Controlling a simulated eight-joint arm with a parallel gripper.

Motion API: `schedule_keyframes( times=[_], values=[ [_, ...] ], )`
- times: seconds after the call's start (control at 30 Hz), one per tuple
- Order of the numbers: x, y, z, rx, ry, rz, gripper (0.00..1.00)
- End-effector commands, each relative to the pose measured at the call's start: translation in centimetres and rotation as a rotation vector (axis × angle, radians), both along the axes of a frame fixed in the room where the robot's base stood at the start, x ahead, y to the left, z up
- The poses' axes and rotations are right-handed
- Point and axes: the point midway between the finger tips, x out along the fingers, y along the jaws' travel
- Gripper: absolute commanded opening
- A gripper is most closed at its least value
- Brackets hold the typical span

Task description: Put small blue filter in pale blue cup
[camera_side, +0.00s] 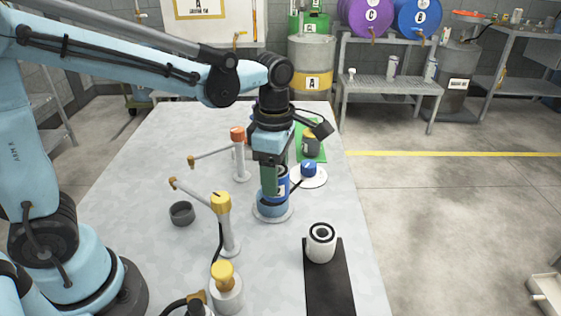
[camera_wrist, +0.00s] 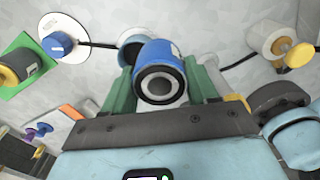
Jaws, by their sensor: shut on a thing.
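The small blue filter (camera_side: 282,181), blue with a white label, is held upright between the green fingers of my gripper (camera_side: 270,180). In the wrist view the filter (camera_wrist: 160,60) shows its dark ring end towards the camera, with a green finger on each side. The pale blue cup (camera_side: 270,209) stands on a round white base directly below the filter. In the wrist view only part of the cup's rim (camera_wrist: 124,40) shows behind the filter. The filter's lower end is at the cup's mouth; I cannot tell whether it is inside.
A blue knob (camera_side: 308,168) on a white disc stands close to the right. Orange-topped (camera_side: 237,135) and yellow-topped (camera_side: 220,202) posts with side arms stand left. A dark grey cup (camera_side: 181,213) is farther left. A white filter (camera_side: 321,243) sits on a black mat (camera_side: 329,285) in front.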

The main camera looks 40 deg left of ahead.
Motion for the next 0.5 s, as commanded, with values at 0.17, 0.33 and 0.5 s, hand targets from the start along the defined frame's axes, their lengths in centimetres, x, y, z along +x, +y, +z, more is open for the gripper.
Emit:
schedule_keyframes(
  times=[0.17,0.33,0.5],
  values=[
    [1.9,2.8,-2.0,0.000,0.000,0.002,0.22],
    [2.8,3.9,-2.9,0.000,0.000,-0.001,0.22],
    [2.9,4.0,-4.2,0.000,0.000,-0.003,0.22]
  ],
)
